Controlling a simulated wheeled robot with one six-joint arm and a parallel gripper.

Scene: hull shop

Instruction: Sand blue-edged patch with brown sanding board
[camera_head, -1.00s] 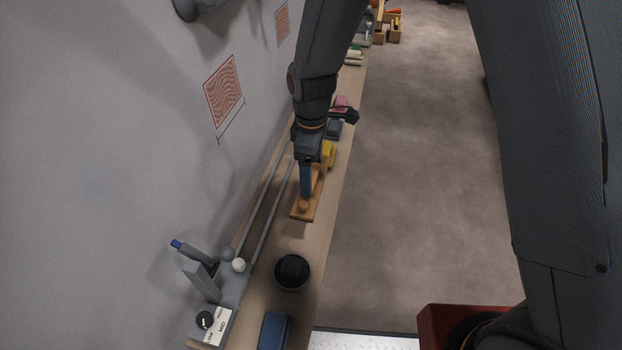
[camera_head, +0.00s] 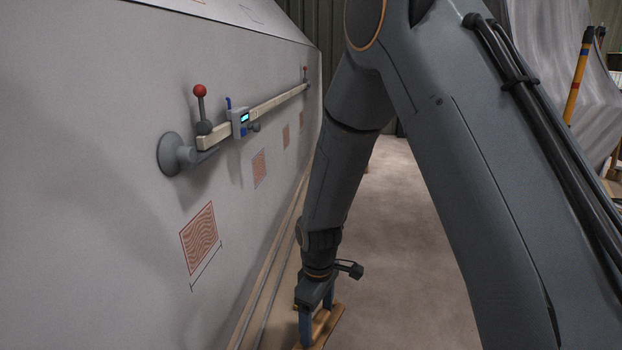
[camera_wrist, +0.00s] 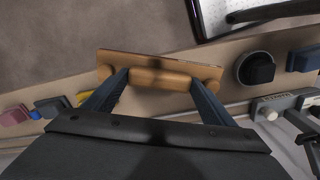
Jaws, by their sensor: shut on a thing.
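My gripper (camera_wrist: 160,78) is shut on the round wooden handle of the brown sanding board (camera_wrist: 215,73), with a blue finger at each end of the handle. In the head view my gripper (camera_head: 317,315) points down, with the board (camera_head: 331,318) at the bottom edge of the picture, partly cut off. I cannot tell whether the board touches the shelf. The pale hull wall at left bears a row of patches with wavy lines: a near one (camera_head: 199,238), a second (camera_head: 259,168) and smaller ones beyond. Their edges look red; no blue edge is discernible.
A rail with a digital gauge (camera_head: 240,122) and red-knobbed suction mounts (camera_head: 172,154) sticks out from the wall. The wrist view shows the shelf (camera_wrist: 225,52) with a black round thing (camera_wrist: 257,68), a blue block (camera_wrist: 305,60) and a pink block (camera_wrist: 13,115). Open floor lies right.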

